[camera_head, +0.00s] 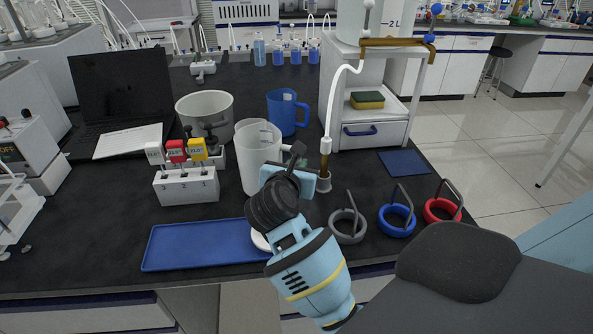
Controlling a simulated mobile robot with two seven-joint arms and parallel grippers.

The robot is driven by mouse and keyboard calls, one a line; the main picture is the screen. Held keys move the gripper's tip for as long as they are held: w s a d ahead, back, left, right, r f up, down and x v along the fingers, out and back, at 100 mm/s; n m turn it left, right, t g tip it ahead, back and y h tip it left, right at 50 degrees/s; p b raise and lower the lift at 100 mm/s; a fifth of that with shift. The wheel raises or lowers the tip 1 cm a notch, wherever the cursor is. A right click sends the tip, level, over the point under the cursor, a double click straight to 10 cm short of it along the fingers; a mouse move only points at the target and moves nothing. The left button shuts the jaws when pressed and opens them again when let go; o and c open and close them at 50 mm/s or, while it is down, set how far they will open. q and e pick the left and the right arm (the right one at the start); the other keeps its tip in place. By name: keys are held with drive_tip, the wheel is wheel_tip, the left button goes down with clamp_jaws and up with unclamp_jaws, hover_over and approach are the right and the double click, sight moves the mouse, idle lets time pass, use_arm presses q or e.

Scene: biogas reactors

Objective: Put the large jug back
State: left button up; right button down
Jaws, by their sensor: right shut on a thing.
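A tall white jug (256,150) stands upright near the middle of the bench, left of my right gripper. My right gripper (298,170) is at the jug's right side and shut on its handle, which the gripper mostly hides. I cannot tell whether the jug's base touches the bench. A smaller blue jug (288,112) stands behind it, to the right. A blue tray (195,246) lies flat on the bench in front. A white round piece (261,239) at its right end is partly hidden by my right arm. My left gripper is not in view.
A rack (187,187) with coloured tags stands left of the jug, before a wide white pot (204,108). Grey, blue (397,220) and red rings with upright handles lie at right. A laptop (118,95) stands back left.

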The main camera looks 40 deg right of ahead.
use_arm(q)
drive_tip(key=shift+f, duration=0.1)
use_arm(e)
drive_tip(key=shift+f, duration=0.7)
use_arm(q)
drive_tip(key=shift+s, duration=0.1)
use_arm(e)
drive_tip(key=shift+f, duration=0.1)
drive_tip(key=c, duration=1.9)
unclamp_jaws()
drive_tip(key=shift+f, duration=0.15)
drive_tip(key=o, duration=0.5)
drive_tip(key=shift+c, duration=0.2)
